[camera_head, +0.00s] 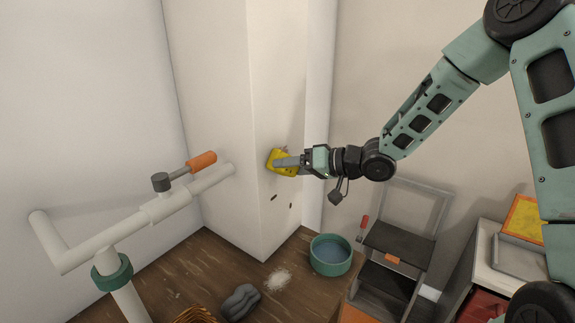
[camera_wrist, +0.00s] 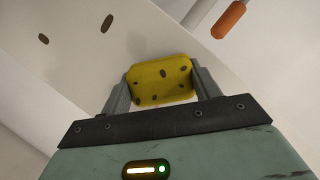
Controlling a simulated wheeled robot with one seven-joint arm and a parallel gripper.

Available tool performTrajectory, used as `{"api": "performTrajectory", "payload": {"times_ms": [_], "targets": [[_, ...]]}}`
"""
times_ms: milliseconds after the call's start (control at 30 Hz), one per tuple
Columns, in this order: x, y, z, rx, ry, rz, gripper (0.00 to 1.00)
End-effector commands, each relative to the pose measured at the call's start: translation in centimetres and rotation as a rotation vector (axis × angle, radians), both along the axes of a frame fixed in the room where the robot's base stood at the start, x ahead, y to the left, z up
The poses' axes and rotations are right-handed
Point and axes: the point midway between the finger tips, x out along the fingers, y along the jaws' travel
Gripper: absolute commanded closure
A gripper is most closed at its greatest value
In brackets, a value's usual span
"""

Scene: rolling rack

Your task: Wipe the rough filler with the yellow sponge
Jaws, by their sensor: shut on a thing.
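My gripper (camera_head: 290,162) is shut on the yellow sponge (camera_head: 273,157) at the side face of the white column (camera_head: 278,90). In the wrist view the sponge (camera_wrist: 160,80), yellow with dark spots, sits between both fingers. It is close to the wall face; I cannot tell for certain that it touches. A small pinkish-grey bit of rough filler (camera_head: 284,149) seems to show at the sponge's upper edge; the rest is hidden. Two dark marks lie on the column below the sponge, and dark marks (camera_wrist: 106,23) also show in the wrist view.
A white pipe (camera_head: 160,208) with an orange-handled valve (camera_head: 201,162) stands left of the column. On the floor are a teal bucket (camera_head: 331,269) of water, pale dust (camera_head: 279,279) and a grey lump (camera_head: 240,302). A step stool (camera_head: 398,246) stands at the right.

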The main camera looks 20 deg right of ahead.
Motion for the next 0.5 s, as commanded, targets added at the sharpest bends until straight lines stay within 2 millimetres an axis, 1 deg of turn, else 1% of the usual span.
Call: {"api": "performTrajectory", "payload": {"times_ms": [33, 100, 367, 500], "targets": [[0.3, -0.4, 0.4, 0.001, 0.000, -0.002, 0.57], [0.6, -0.9, 0.3, 0.001, 0.000, -0.002, 0.57], [1.1, -1.6, 0.2, 0.001, -0.001, -0.001, 0.57], [1.8, -2.4, 0.3, 0.001, 0.000, -0.002, 0.57]]}}
